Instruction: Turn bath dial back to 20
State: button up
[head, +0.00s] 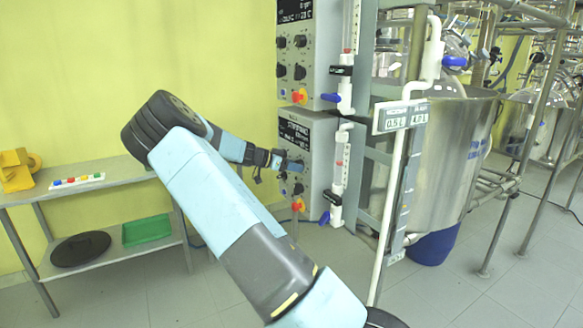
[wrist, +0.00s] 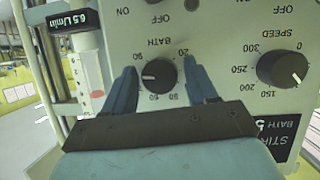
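The bath dial (wrist: 158,75) is a round black knob with a white pointer line, on a pale panel that appears upside down in the wrist view. Its pointer is towards the left of the picture, away from the 20 mark (wrist: 182,52), which is at its upper right. My gripper (wrist: 160,68) is open, with one blue finger on each side of the dial and a visible gap to it on both sides. In the head view my gripper (head: 290,164) is at the front of the lower control box (head: 316,160); the dial is not clear there.
The larger speed dial (wrist: 283,69) sits right of the bath dial. A flow meter (wrist: 88,75) stands left of the panel. In the head view, a steel reactor (head: 455,150) stands right of the boxes and a shelf table (head: 110,185) at the left.

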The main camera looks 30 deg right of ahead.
jog(key=c, duration=0.7)
jog(key=shift+a, duration=0.2)
jog(key=shift+c, duration=0.5)
jog(key=shift+d, duration=0.1)
jog(key=shift+d, duration=0.1)
